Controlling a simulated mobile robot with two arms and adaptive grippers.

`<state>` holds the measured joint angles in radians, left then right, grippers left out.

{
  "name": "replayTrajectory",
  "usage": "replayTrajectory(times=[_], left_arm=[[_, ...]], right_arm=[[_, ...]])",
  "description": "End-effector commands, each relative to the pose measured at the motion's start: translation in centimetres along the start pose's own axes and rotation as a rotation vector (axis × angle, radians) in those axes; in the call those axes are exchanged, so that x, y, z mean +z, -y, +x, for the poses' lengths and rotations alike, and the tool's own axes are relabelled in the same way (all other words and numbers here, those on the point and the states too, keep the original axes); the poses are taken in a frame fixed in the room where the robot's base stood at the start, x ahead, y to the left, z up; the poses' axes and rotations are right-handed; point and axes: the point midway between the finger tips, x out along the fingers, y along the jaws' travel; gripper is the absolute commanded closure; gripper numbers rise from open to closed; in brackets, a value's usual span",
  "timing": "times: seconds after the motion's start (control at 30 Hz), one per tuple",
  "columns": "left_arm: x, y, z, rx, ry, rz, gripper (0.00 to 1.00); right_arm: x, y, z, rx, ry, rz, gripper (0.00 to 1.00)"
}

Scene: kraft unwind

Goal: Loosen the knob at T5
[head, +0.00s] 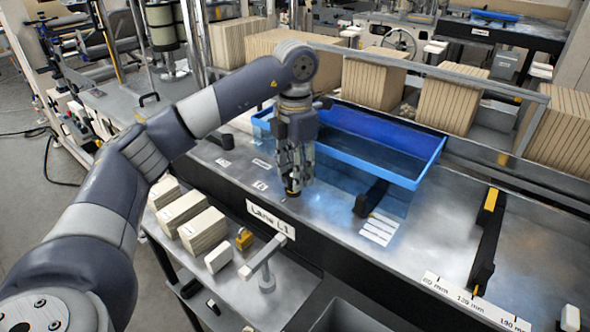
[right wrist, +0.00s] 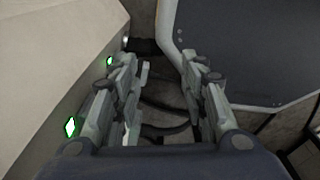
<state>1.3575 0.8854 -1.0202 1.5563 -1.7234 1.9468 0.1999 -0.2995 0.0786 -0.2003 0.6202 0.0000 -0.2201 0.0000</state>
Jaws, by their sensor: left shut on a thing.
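My left gripper (head: 293,182) points straight down over the metal lane table, just in front of the blue tray. It is shut on a small dark knob (head: 292,192) with an orange-yellow band; the fingers hide most of it. Small white labels lie on the table beside it, one of them (head: 260,185) just left of the knob; their print is too small to read, so I cannot confirm T5. My right gripper (right wrist: 164,85) shows only in the right wrist view, with its fingers apart and nothing between them.
The blue tray (head: 432,165) stands behind the gripper. A sign (head: 270,219) reads "Lane L1".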

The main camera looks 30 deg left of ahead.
Motion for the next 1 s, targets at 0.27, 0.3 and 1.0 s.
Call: replayTrajectory(times=[0.27, 0.3, 1.0], left_arm=[[-0.13, 0.1, 0.64, -0.005, -0.013, -0.216, 0.85], [-0.13, 0.09, 0.64, -0.005, -0.013, -0.242, 0.85], [-0.2, -0.03, 0.68, -0.003, -0.015, -0.412, 0.85]], right_arm=[[0.02, -0.05, -0.04, 0.001, 0.0, 0.0, 0.6], [0.02, -0.06, -0.05, 0.001, 0.0, 0.0, 0.6], [0.06, -0.19, -0.13, 0.002, 0.001, 0.0, 0.6]])
